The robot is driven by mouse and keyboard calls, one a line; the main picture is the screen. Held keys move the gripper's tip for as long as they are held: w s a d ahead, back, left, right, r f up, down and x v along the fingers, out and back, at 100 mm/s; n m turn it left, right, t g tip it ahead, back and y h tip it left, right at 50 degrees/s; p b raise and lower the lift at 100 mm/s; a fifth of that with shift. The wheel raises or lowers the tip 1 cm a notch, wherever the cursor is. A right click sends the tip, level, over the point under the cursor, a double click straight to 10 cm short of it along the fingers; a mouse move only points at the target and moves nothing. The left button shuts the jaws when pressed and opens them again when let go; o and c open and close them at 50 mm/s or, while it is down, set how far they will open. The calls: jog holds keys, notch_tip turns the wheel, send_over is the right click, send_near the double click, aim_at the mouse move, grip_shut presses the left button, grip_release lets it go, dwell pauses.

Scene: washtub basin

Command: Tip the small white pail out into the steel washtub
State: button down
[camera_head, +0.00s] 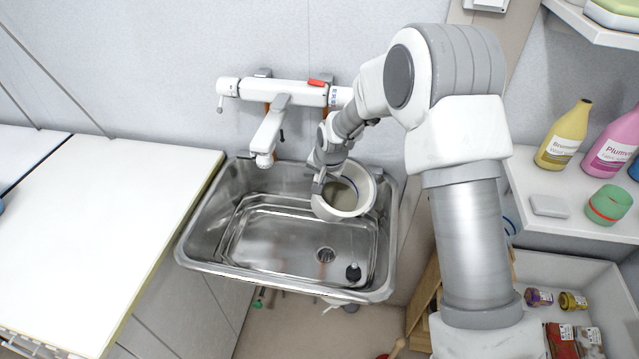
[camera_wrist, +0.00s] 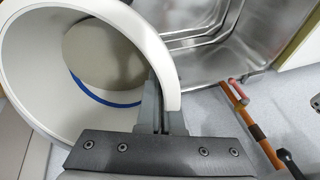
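The small white pail (camera_head: 366,188) is above the back right part of the steel washtub (camera_head: 217,226). It is tilted, with its open mouth partly facing the head camera. My gripper (camera_head: 321,186) is at the left side of the pail's rim. In the wrist view my gripper (camera_wrist: 163,105) is shut on the wall of the pail (camera_wrist: 28,85), with the rim between the fingers. A beige round area and a blue line show inside the pail; I cannot tell whether it is contents or the bottom. The washtub (camera_wrist: 218,35) lies beyond the pail in the wrist view.
A wall tap (camera_head: 270,133) reaches over the washtub's back left. A drain (camera_head: 325,255) and a dark stopper (camera_head: 353,272) are in the basin. A white counter (camera_head: 100,230) lies left. A shelf with bottles (camera_head: 564,137) stands right. The basin's front left is clear.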

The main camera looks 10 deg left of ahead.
jog(key=shift+s+d+r+t+y+b, duration=0.2)
jog(key=shift+r+t+y+b, duration=0.45)
jog(key=shift+b, duration=0.4)
jog(key=shift+s+d+r+t+y+b, duration=0.2)
jog(key=shift+r+t+y+b, duration=0.3)
jog(key=shift+t+b, duration=0.25)
jog(key=shift+s+d+r+t+y+b, duration=0.1)
jog(key=shift+s+r+t+y+b, duration=0.1)
jog(key=shift+r+t+y+b, duration=0.5)
jog(key=s+d+r+t+y+b, duration=0.1)
jog(key=b, duration=0.1)
jog(key=s+r+t+y+b, duration=0.1)
jog(key=t+b, duration=0.1)
jog(key=shift+d+r+b, duration=0.15)
jog(key=shift+d+b, duration=0.2)
jog(key=shift+s+d+r+t+y+b, duration=0.6)
jog(key=shift+s+t+b, duration=0.3)
jog(key=shift+b, duration=0.85)
jog(key=shift+s+d+r+b, duration=0.1)
jog(key=shift+r+b, duration=0.15)
jog(key=shift+b, duration=0.15)
jog(key=shift+s+d+r+t+y+b, duration=0.15)
jog(key=shift+s+t+y+b, duration=0.1)
jog(key=shift+t+b, duration=0.15)
jog(key=shift+r, duration=0.15)
